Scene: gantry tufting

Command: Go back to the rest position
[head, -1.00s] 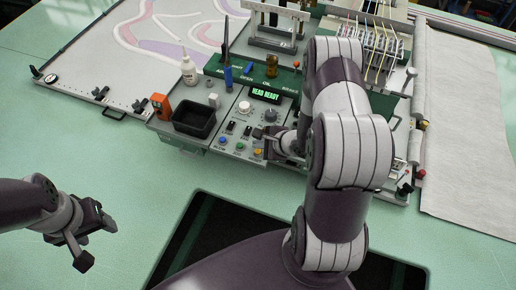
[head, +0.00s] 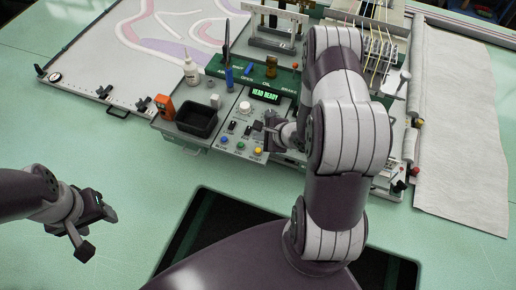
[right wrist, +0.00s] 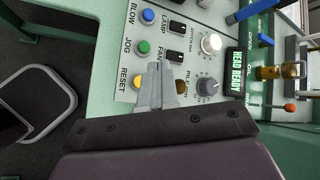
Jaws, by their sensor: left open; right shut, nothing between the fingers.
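My left gripper (head: 96,226) is open and empty over the green floor at the left in the head view, apart from the machine. My right gripper (head: 262,128) is shut and empty over the control panel (head: 229,148), partly hidden by my own right arm. In the right wrist view its closed fingertips (right wrist: 156,72) appear over the panel, beside the yellow RESET button (right wrist: 137,84) and the black PILE knob (right wrist: 207,86). I cannot tell how far they are from the surface.
The display (head: 265,95) reads HEAD READY. A black bin (head: 196,121), an orange device (head: 165,107) and a white bottle (head: 191,73) stand left of the panel. A threaded rack (head: 378,45) is at the back right.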

